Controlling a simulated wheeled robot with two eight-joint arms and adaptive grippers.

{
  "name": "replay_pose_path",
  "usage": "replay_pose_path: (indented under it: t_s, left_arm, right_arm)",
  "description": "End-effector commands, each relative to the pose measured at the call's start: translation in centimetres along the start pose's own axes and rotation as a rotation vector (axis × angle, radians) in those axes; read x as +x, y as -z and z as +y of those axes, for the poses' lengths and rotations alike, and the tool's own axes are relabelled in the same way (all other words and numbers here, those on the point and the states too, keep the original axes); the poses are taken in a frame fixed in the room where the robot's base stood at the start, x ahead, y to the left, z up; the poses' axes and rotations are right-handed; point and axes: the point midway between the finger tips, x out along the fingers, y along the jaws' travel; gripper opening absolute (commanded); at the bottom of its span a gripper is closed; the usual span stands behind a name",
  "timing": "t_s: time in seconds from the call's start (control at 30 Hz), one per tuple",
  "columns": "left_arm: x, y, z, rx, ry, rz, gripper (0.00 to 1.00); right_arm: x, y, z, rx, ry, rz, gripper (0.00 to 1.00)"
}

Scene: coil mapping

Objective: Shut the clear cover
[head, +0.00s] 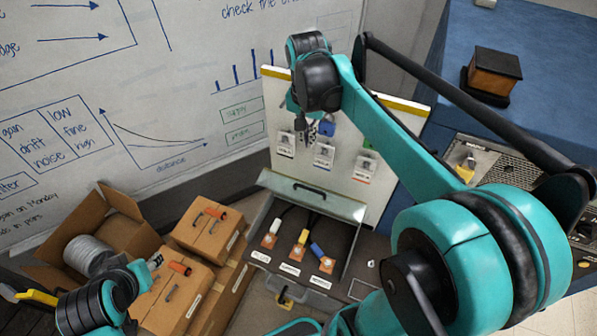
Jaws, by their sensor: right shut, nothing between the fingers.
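The clear cover (318,197) is a see-through panel with a dark handle (311,188). It stands raised along the back of a grey box (347,240), and the box's inside shows. White, yellow (303,238) and blue (318,250) plugs sit in the box above white labels. My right gripper (308,138) is shut and empty. It points down in front of the upright board, above the cover's handle in the picture, and appears apart from it. My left gripper (154,263) is near the cartons at the lower left; its fingers are too small and unclear to read.
A pale upright board (345,185) with several hanging labelled parts stands behind the box. Cardboard cartons (205,230) and an open carton with a grey coil (88,257) are at left. A perforated metal unit (490,160) stands at right. My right arm hides part of the right side.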

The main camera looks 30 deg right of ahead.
Motion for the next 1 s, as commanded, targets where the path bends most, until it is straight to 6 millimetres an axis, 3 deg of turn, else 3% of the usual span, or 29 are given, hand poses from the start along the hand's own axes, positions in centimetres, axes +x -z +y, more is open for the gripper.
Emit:
replay_pose_path:
  t_s: [0.7, 1.0]
  left_arm:
    - [1.3, -0.9, 0.0, 0.000, 0.000, 0.000, 0.42]
    - [1.6, -1.1, 0.0, 0.000, 0.000, 0.000, 0.42]
  right_arm:
    - [15.2, 0.0, -0.1, -0.003, 0.002, 0.001, 0.00]
    - [18.7, -0.1, -0.1, -0.003, 0.002, 0.001, 0.00]
